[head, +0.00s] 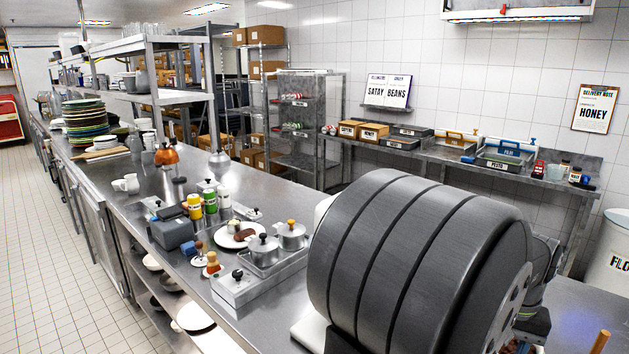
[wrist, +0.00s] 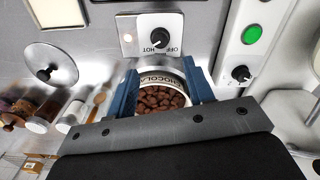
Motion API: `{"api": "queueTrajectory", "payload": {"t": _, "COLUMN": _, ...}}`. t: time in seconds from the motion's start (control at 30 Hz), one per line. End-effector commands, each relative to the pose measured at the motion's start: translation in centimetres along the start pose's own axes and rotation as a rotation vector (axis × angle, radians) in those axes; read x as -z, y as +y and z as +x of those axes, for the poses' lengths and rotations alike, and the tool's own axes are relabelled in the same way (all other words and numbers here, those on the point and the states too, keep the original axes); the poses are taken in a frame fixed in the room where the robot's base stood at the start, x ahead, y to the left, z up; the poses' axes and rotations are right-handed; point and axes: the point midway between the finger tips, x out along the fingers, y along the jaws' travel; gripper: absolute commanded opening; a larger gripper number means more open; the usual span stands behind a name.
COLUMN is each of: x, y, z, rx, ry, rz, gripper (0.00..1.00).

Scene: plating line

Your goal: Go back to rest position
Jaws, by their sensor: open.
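In the wrist view my gripper (wrist: 160,76) shows two blue fingers spread apart. A round white tub of brown chunks (wrist: 160,98), its label partly reading "CHOCOLA", appears between and beyond the fingers. The fingers are not closed on it, and I cannot tell how far above it they are. In the head view my large dark grey arm fills the right foreground, and my gripper is hidden there.
The wrist view shows a HOT/OFF knob (wrist: 160,43), a green button (wrist: 251,35), a black-knobbed lid (wrist: 55,72) and small jars (wrist: 76,114). In the head view, a plate with food (head: 228,241), lidded pots (head: 291,237) and bottles (head: 210,200) crowd the steel counter (head: 268,190).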

Motion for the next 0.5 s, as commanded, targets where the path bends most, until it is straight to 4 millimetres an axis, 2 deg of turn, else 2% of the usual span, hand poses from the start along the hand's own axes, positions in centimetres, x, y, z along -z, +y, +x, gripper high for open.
{"api": "queueTrajectory", "payload": {"t": 0.03, "x": 0.0, "y": 0.0, "z": 1.2, "rx": 0.002, "ry": -0.004, "rz": 0.0, "gripper": 0.48}}
{"api": "queueTrajectory", "payload": {"t": 0.3, "x": -0.1, "y": 0.0, "z": 6.4, "rx": 0.002, "ry": -0.004, "rz": 0.0, "gripper": 0.48}}
{"api": "queueTrajectory", "payload": {"t": 0.5, "x": 0.0, "y": 0.0, "z": 8.9, "rx": 0.001, "ry": -0.003, "rz": 0.0, "gripper": 0.48}}
